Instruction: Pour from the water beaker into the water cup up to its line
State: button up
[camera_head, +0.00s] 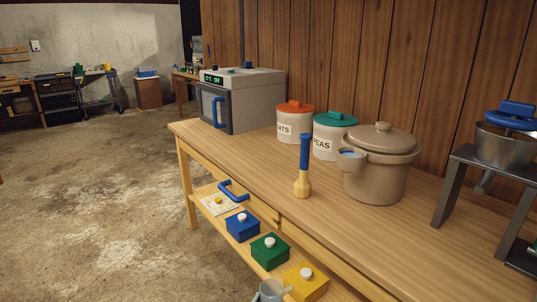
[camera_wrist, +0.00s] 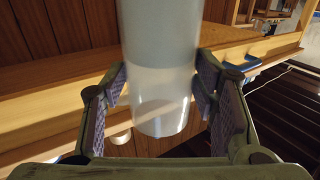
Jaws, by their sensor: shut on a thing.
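In the wrist view, my gripper (camera_wrist: 161,80) is shut on a pale, translucent cylinder, which I take to be the water beaker (camera_wrist: 158,105). One pad presses on each side of it. Its upper part looks cloudier than its lower part, with an edge between them around finger height. One end runs out of the top of the picture, so its full shape is hidden. A grey vessel (camera_head: 270,292) is cut off at the bottom edge of the head view.
The wooden bench (camera_head: 240,160) holds an oven (camera_head: 245,97), orange-lidded (camera_head: 295,122) and teal-lidded (camera_head: 333,138) canisters, a blue-handled wooden tool (camera_head: 304,165), a lidded pot (camera_head: 378,172) and a metal stand (camera_head: 458,185). Blue, green and yellow boxes (camera_head: 270,250) sit below. The bench's front left is clear.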

jog(key=shift+s+f+n+y, duration=0.2)
jog(key=shift+s+f+y, duration=0.15)
jog(key=shift+f, duration=0.3)
jog(key=shift+s+f+n+y, duration=0.25)
jog(key=shift+s+f, duration=0.1)
jog(key=shift+f, duration=0.3)
